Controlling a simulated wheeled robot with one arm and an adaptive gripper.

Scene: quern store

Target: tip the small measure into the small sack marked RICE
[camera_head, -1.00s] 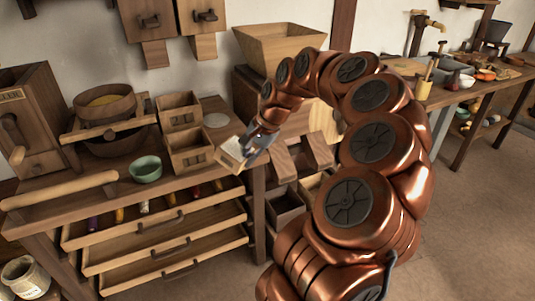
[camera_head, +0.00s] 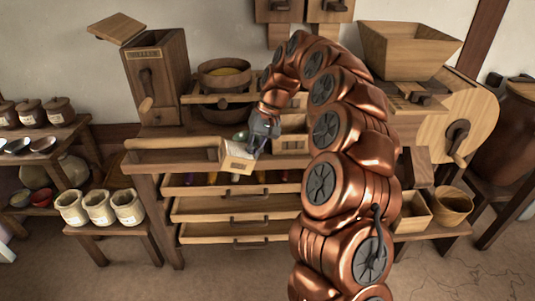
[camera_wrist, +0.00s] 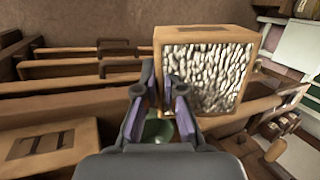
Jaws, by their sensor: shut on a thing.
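My gripper (camera_head: 256,146) is shut on the small measure (camera_head: 237,157), a pale square wooden box, and holds it in front of the workbench, above its drawers. In the wrist view, the measure (camera_wrist: 238,36) is just beyond my gripper's fingers (camera_wrist: 164,95), and whitish grains (camera_wrist: 208,76) show inside it. Three small cream sacks stand open in a row on a low bench at lower left: a left one (camera_head: 70,208), a middle one (camera_head: 98,207) and a right one (camera_head: 128,207). Their markings are too small to read, so I cannot tell which is RICE.
The workbench (camera_head: 146,186) holds a box mill (camera_head: 157,77), a sieve stack (camera_head: 224,75) and a green bowl (camera_head: 240,137). Its drawers (camera_head: 235,226) stand partly out. Jars and dishes fill a shelf (camera_head: 45,131) at left. The floor in front (camera_head: 215,275) is clear.

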